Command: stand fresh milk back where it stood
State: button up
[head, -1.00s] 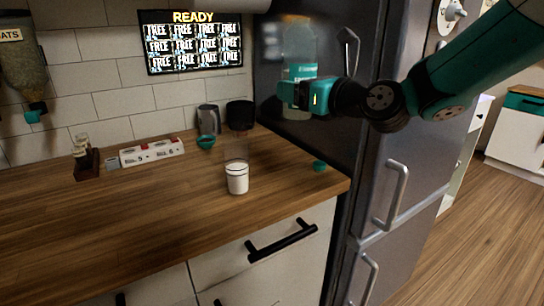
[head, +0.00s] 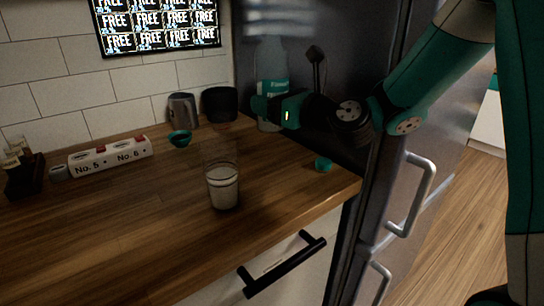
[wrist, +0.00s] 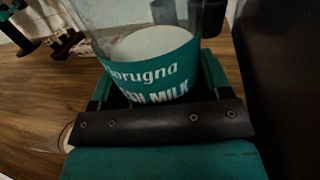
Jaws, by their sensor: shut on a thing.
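The fresh milk is a clear bottle (head: 272,62) with a teal label. It is upright at the back right of the wooden counter, in front of the dark fridge side. My gripper (head: 268,108) is shut around its label part. In the wrist view the label (wrist: 150,70) reads "MILK", and white milk shows inside the bottle. The bottle's base is low, by the counter's back right edge; I cannot tell whether it touches the wood. A glass of milk (head: 222,187) stands on the counter, nearer the front.
A small teal cap-like piece (head: 323,164) lies near the counter's right edge. A grey pitcher (head: 183,110), a black canister (head: 219,104) and a teal bowl (head: 180,138) stand left of the bottle. A numbered white block (head: 110,155) is further left. The fridge handle (head: 415,195) sticks out at right.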

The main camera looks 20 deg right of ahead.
notch_tip(320, 180, down, 10)
jog(key=b, duration=0.4)
jog(key=shift+b, duration=0.35)
jog(key=shift+f, duration=0.2)
jog(key=o, duration=1.2)
